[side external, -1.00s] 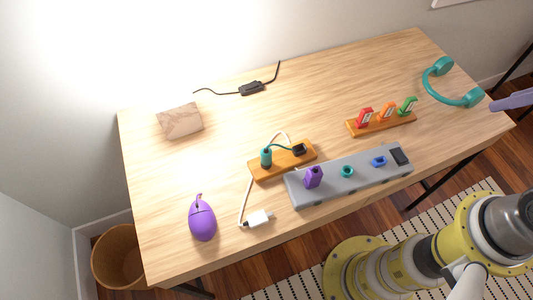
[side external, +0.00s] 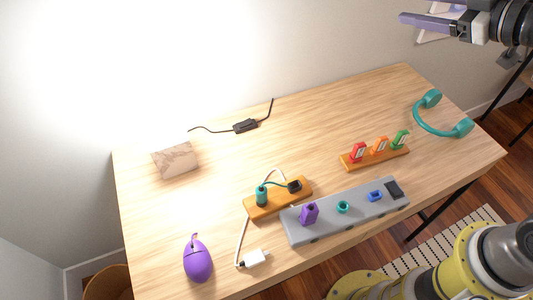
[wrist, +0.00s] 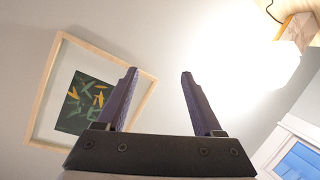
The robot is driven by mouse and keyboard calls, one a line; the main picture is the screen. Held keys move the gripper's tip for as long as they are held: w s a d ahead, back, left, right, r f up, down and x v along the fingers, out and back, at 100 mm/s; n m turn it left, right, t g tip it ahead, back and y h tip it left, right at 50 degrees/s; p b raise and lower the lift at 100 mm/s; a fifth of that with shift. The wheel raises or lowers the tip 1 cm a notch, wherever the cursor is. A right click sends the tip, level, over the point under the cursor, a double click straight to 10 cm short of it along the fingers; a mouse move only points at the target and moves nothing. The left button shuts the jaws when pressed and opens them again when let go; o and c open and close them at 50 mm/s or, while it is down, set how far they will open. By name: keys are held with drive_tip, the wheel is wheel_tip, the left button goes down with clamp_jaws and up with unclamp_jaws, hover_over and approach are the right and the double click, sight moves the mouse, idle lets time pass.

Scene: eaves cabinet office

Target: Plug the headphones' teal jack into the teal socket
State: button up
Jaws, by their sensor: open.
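Teal headphones (side external: 418,118) lie at the table's right end. A teal jack (side external: 261,197) stands upright on a small orange wooden block (side external: 270,208), with a teal cord running to a black piece (side external: 294,187) on the same block. The teal socket (side external: 342,207) is a round teal ring on the grey strip (side external: 325,228), between a purple block and a blue socket. Nothing shows in it. My gripper (side external: 425,22) is high above the table's back right, far from jack and socket. In the wrist view its purple fingers (wrist: 158,75) are apart and empty.
The purple block (side external: 310,213) and blue socket (side external: 375,196) flank the teal socket. A wooden rack (side external: 375,158) holds red, orange and green pieces. A white plug (side external: 256,258), a purple mouse (side external: 198,262) and a brown packet (side external: 175,160) lie leftward.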

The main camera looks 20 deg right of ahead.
drive_tip(key=w+a+f+n+g+y, duration=0.45)
drive_tip(key=a+f+n+y, duration=0.35)
drive_tip(key=a+f, duration=0.55)
drive_tip(key=g+y, duration=0.3)
drive_tip(key=g, duration=0.4)
approach(264, 188)
drive_tip(key=shift+a+f+n, duration=0.25)
drive_tip(key=shift+a+n, duration=0.05)
drive_tip(key=x, duration=0.7)
drive_tip(key=shift+w+a, duration=0.1)
drive_tip(key=shift+a, duration=0.2)
drive_tip(key=shift+x, duration=2.8)
drive_tip(key=shift+f, duration=0.2)
clamp_jaws()
